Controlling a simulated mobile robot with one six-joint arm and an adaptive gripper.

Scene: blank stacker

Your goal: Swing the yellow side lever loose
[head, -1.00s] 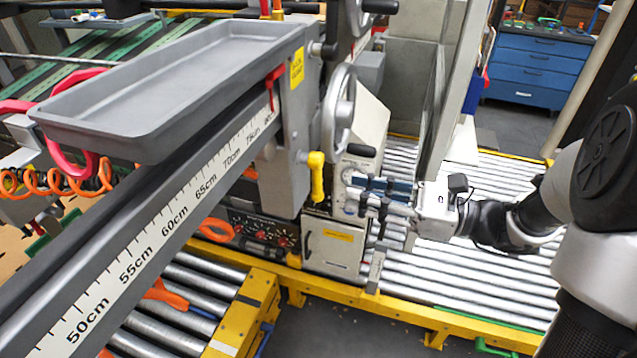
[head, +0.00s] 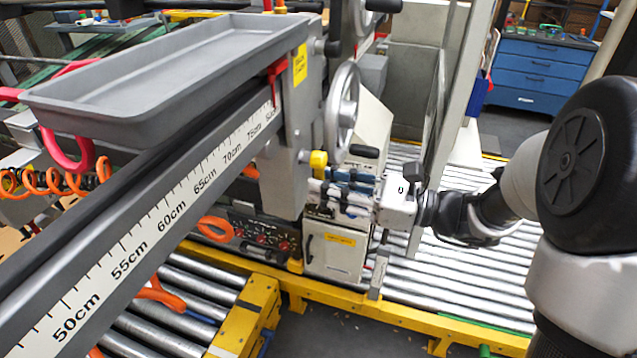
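The yellow side lever (head: 318,159) is on the side of the grey upright, left of the handwheel. Its yellow top shows in the head view; its lower part is hidden behind my gripper. My gripper (head: 315,190) comes in from the right, with its fingers pointing left at the lever's lower part. The fingers look spread apart, one above the other. I cannot tell whether they touch the lever.
A metal handwheel (head: 342,110) stands just above my gripper. A grey tray (head: 165,75) and a beam with a centimetre scale (head: 150,235) extend left. A control panel (head: 262,236) and a pale box (head: 335,250) sit below. Rollers lie to the right.

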